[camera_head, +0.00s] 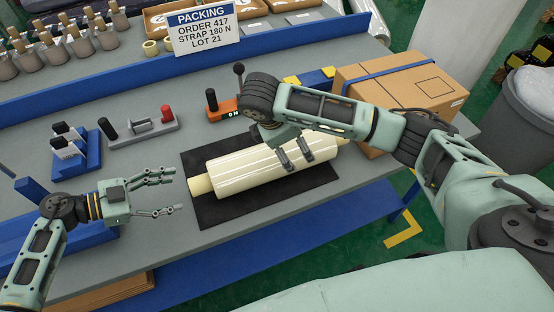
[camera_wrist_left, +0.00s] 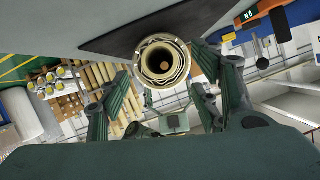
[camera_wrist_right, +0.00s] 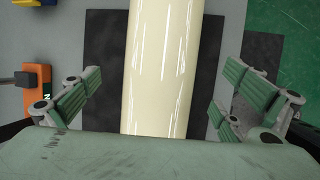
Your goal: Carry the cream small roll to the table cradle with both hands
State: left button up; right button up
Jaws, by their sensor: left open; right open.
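The cream roll (camera_head: 255,170) lies on a dark mat (camera_head: 210,212) on the table, with a narrower core showing at both ends. My left gripper (camera_head: 174,193) is open and empty, left of the roll's left end and apart from it. In the left wrist view the roll's round end (camera_wrist_left: 163,62) faces me beyond the spread fingers. My right gripper (camera_head: 298,158) is open over the roll's right half. In the right wrist view the roll (camera_wrist_right: 160,70) runs between the spread fingers. Contact there is unclear. I cannot tell which blue fixture is the cradle.
Blue supports (camera_head: 30,190) lie near my left arm, beside a blue rack (camera_head: 72,155) with white cards. A grey fixture (camera_head: 140,130) and an orange-based lever (camera_head: 222,108) stand behind the mat. A strapped cardboard box (camera_head: 400,90) sits right. The table's front edge is close.

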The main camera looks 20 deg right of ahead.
aim_at(195, 187)
pick_arm(q)
jog(key=shift+s+a+r, duration=0.1)
jog(key=shift+s+a, duration=0.05)
jog(key=shift+a, duration=0.05)
pick_arm(e)
jog(key=shift+s+a+r, duration=0.15)
jog(key=shift+s+a, duration=0.05)
jog(key=shift+a, duration=0.1)
pick_arm(q)
jog(key=shift+x, duration=3.9)
pick_arm(e)
jog(key=shift+x, duration=3.9)
jog(key=shift+w, duration=0.1)
pick_arm(q)
jog(key=shift+c, duration=0.6)
pick_arm(e)
jog(key=shift+c, duration=0.5)
pick_arm(q)
grip_shut()
pick_arm(e)
jog(key=c, duration=1.4)
